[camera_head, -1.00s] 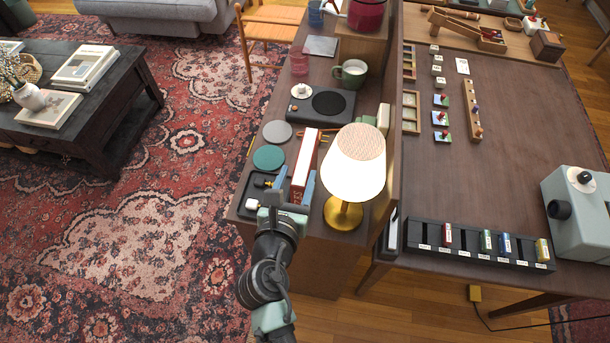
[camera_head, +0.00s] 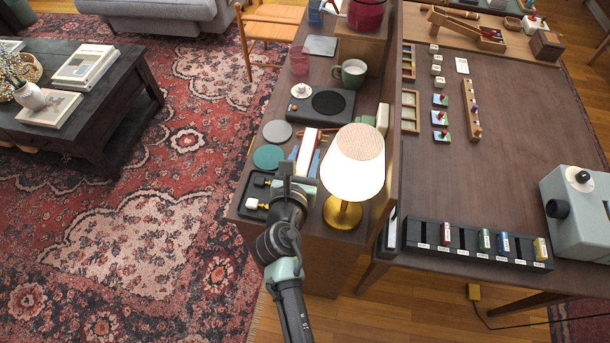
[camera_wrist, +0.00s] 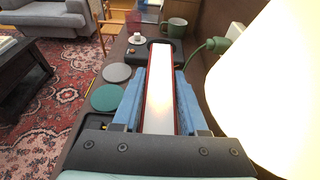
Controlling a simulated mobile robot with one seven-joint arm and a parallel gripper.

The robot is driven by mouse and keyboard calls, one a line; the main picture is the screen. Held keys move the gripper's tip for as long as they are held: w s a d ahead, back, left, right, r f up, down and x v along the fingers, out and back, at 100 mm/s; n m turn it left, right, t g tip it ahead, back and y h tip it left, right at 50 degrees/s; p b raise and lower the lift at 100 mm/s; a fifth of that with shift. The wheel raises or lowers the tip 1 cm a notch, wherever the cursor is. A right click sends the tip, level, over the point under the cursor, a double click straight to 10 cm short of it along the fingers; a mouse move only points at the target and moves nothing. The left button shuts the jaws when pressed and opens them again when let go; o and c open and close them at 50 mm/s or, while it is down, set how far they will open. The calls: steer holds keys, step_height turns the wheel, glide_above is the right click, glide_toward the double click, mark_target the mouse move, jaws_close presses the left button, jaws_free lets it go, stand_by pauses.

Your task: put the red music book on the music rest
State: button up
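The red music book (camera_head: 309,143) stands on edge on the wooden shelf top, its pale page edge up and thin red edges showing along it in the wrist view (camera_wrist: 159,90). My gripper (camera_head: 303,168) is at the book's near end, with one blue finger on each side of it. In the wrist view, the fingers (camera_wrist: 159,88) lie very close along both faces; I cannot tell whether they press on it. The book's lower part is hidden by my gripper. I cannot make out a music rest with certainty.
A lit lamp (camera_head: 352,165) stands close to the right of my gripper. A grey disc (camera_head: 277,132) and a green disc (camera_head: 268,158) lie to the left. A dark device (camera_head: 320,105) and a green mug (camera_head: 350,73) stand beyond. A dark tray (camera_head: 249,195) is near left.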

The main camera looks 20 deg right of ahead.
jaws_close()
stand_by(1.2)
